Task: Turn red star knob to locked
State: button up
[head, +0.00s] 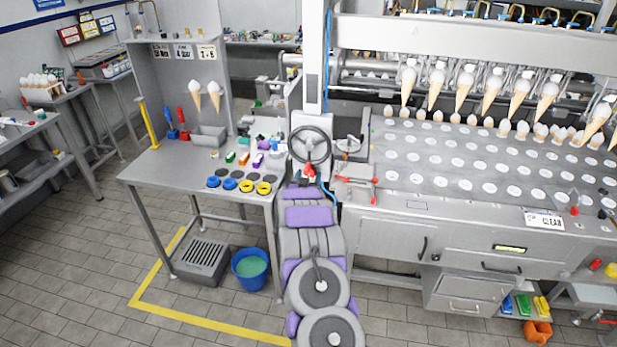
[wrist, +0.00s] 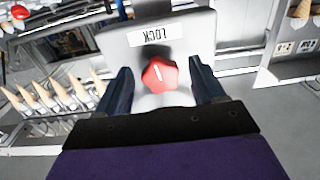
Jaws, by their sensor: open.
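The red star knob (wrist: 159,75) shows in the wrist view, mounted on a pale metal plate below a label (wrist: 156,35) reading LOCK, which appears upside down. A white line marks the knob's face. My gripper (wrist: 160,82) is open, with one dark finger on each side of the knob. I see gaps between the fingers and the knob. In the head view a small red part (head: 309,170) shows at the end of my arm, below a dark handwheel; my gripper is mostly hidden there by my own arm.
A dark handwheel (head: 310,144) stands just behind the arm's end. A steel table (head: 190,172) with coloured parts is at left. The machine deck (head: 480,180) with rows of white discs is at right. A blue bucket (head: 250,268) stands on the floor.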

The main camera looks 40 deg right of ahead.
jog(key=shift+w+d+r, duration=0.1)
jog(key=shift+w+d, duration=0.05)
jog(key=shift+d, duration=0.05)
jog(key=c, duration=1)
jog(key=shift+m+b, duration=0.35)
jog(key=shift+m, duration=0.05)
jog(key=shift+m+b, duration=0.3)
jog(key=shift+m, duration=0.3)
jog(key=o, duration=1)
